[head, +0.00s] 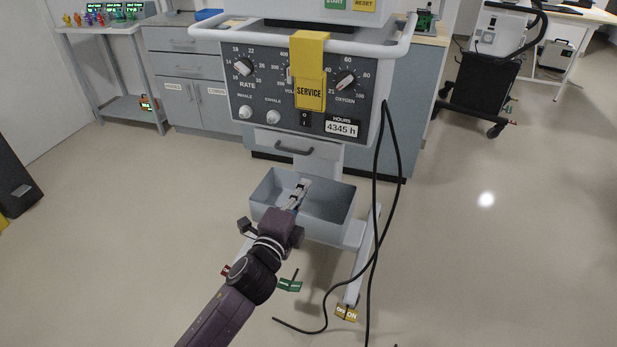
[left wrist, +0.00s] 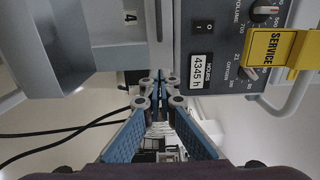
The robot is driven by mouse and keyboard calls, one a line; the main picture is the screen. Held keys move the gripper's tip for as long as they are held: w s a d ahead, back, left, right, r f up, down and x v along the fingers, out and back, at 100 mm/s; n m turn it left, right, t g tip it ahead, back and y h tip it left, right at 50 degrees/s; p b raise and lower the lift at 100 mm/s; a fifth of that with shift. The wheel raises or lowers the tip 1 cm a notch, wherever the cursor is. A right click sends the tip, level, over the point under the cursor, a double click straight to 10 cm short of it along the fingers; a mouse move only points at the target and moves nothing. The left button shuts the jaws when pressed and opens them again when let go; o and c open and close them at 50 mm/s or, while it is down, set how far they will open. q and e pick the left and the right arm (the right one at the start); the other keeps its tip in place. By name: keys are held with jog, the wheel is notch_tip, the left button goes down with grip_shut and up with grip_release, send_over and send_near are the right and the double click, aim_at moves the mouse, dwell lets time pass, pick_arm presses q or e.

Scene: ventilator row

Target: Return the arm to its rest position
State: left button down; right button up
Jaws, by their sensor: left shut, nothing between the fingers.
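My left arm reaches up from the bottom of the head view. Its gripper (head: 298,194) is in front of the ventilator, in line with the grey open bin (head: 335,228) on the ventilator's stand. In the left wrist view the blue-padded fingers of my left gripper (left wrist: 160,80) meet at their tips with nothing between them. The ventilator's control panel (head: 268,92) shows beyond, with a yellow SERVICE tag (head: 310,92) hanging on it. The panel also shows sideways in the left wrist view (left wrist: 215,40). My right gripper is not in view.
A black cable (head: 401,165) hangs from the ventilator to the floor, right of my gripper. A bench (head: 90,28) is at the left, a black cart (head: 480,80) at the right.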

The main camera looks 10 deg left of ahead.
pick_arm(q)
jog(key=shift+s, duration=0.25)
